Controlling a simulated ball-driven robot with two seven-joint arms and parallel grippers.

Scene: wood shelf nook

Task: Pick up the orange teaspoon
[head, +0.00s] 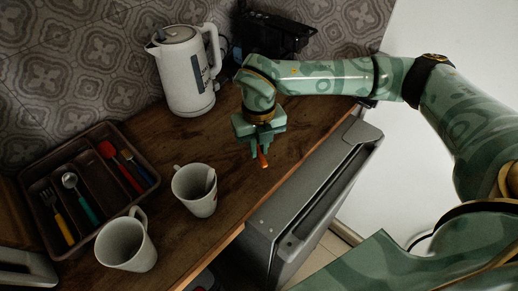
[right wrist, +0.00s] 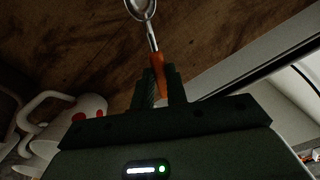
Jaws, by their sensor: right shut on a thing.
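The orange teaspoon has an orange handle (head: 263,160) and a metal bowl (right wrist: 141,8). My right gripper (head: 257,152) is shut on the orange handle, near the counter's front edge. In the right wrist view, its two fingers (right wrist: 160,86) close around the handle, and the bowl sticks out beyond them over the wood. In the head view the bowl is hidden behind the gripper. I cannot tell whether the spoon touches the counter. My left gripper is not in view.
A brown cutlery tray (head: 152,185) holds a fork, a spoon and red and blue-handled utensils at the left. Two white mugs (head: 195,196) (head: 125,246) stand on the counter; the right one holds something pale. A white kettle (head: 184,75) and dark appliance (head: 275,35) stand behind.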

